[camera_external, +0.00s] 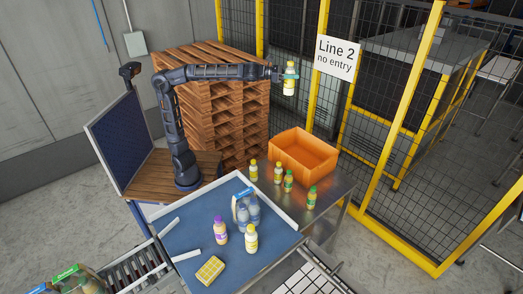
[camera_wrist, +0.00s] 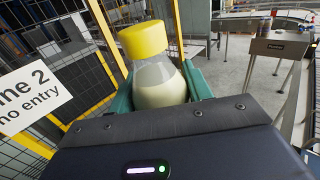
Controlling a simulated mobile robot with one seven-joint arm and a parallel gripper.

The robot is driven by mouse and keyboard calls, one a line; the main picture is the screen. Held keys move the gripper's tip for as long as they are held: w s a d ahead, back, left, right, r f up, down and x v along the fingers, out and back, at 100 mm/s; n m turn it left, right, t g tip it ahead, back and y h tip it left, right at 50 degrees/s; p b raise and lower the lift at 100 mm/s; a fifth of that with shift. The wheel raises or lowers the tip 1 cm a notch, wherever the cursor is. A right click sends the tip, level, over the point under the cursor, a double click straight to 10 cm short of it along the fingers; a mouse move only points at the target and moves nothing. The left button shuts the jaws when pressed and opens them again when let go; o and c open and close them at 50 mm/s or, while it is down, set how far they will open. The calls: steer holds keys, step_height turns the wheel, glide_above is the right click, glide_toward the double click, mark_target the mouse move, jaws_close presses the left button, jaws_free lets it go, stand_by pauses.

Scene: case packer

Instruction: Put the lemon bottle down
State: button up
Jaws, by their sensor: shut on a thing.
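The lemon bottle, pale with a yellow cap, is held upright in my gripper (camera_external: 281,76).
Several small bottles (camera_external: 289,181) stand on the metal table (camera_external: 334,186), by an orange crate (camera_external: 304,154). The blue-topped table (camera_external: 203,238) holds a bottle pack, a purple-capped bottle, a yellow-capped bottle and a yellow block (camera_external: 210,270). A yellow-framed mesh fence (camera_external: 400,140) stands behind.

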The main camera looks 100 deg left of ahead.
steer(key=shift+a+r, duration=0.1)
steer(key=shift+a, duration=0.1)
steer(key=s+d+f+m+g+h, duration=0.25)
steer(key=s+d+f+h, duration=0.2)
steer(key=d, duration=0.85)
steer(key=s+d+f+m+g+h, duration=0.2)
steer(key=s+d+f+m+h, duration=0.3)
steer(key=d, duration=0.7)
steer(key=s+d+f+m+g+h, duration=0.4)
steer(key=d+f, duration=0.3)
steer(key=d, duration=0.6)
steer(key=s+d+f+m+g+h, duration=0.2)
steer(key=s+d+f+m+g, duration=0.25)
steer(key=s, duration=0.45)
steer(key=s+d+f+m+g+h, duration=0.1)
steer(key=s+d+f+g+h, duration=0.15)
steer(key=s+d+f, duration=0.45)
step_height(320, 180, down, 18)
steer(key=s, duration=0.2)
steer(key=shift+s+d+g, duration=0.35)
steer(key=shift+d, duration=0.05)
steer(key=shift+f, duration=0.15)
